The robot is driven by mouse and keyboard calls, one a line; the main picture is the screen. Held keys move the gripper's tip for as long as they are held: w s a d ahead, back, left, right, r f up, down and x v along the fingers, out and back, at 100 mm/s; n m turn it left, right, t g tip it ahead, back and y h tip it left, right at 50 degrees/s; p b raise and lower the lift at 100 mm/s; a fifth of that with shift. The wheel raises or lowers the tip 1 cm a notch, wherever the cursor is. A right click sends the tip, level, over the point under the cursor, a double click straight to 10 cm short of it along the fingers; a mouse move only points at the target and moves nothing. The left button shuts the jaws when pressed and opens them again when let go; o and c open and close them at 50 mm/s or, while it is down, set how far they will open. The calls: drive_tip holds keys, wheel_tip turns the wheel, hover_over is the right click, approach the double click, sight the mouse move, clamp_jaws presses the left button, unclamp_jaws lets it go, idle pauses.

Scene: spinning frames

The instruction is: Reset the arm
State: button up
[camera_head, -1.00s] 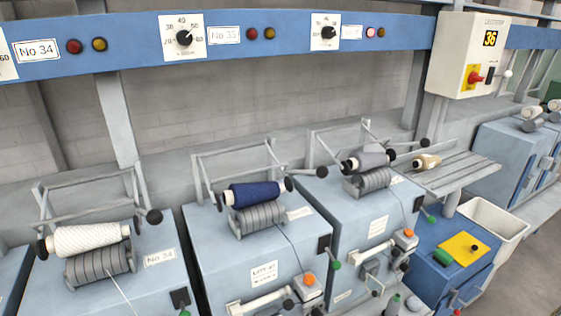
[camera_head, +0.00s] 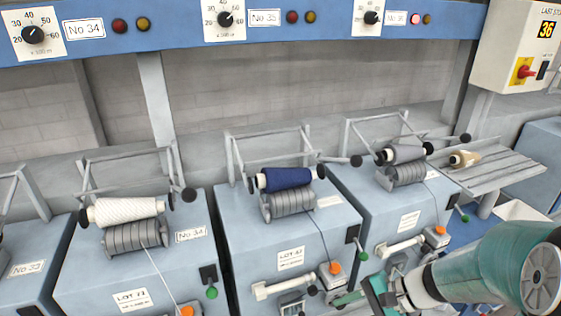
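My arm, teal and white, reaches in from the lower right corner. My gripper (camera_head: 352,298) is at its left end by the bottom edge, in front of the machine with the dark blue spool. It is small and partly cut off, so I cannot tell whether its fingers are open or shut. I see nothing clearly held in it.
Spinning units carry a white spool (camera_head: 125,210), a dark blue spool (camera_head: 287,178) and a grey spool (camera_head: 405,154) on ridged drums. A tan cone (camera_head: 465,158) lies on a slatted shelf (camera_head: 508,170). A control box (camera_head: 515,50) reads 36. A blue beam (camera_head: 180,30) runs overhead.

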drive_tip(key=s+r+n+t+h, duration=0.2)
drive_tip(key=r+n+h, duration=0.3)
drive_tip(key=r, duration=0.3)
drive_tip(key=s+r+n+t+h, duration=0.2)
drive_tip(key=s+r+n+h, duration=0.2)
drive_tip(key=r, duration=0.3)
drive_tip(key=shift+s+d+r+n+h, duration=0.2)
drive_tip(key=shift+s+r+n+h, duration=0.2)
drive_tip(key=shift+n+h, duration=0.15)
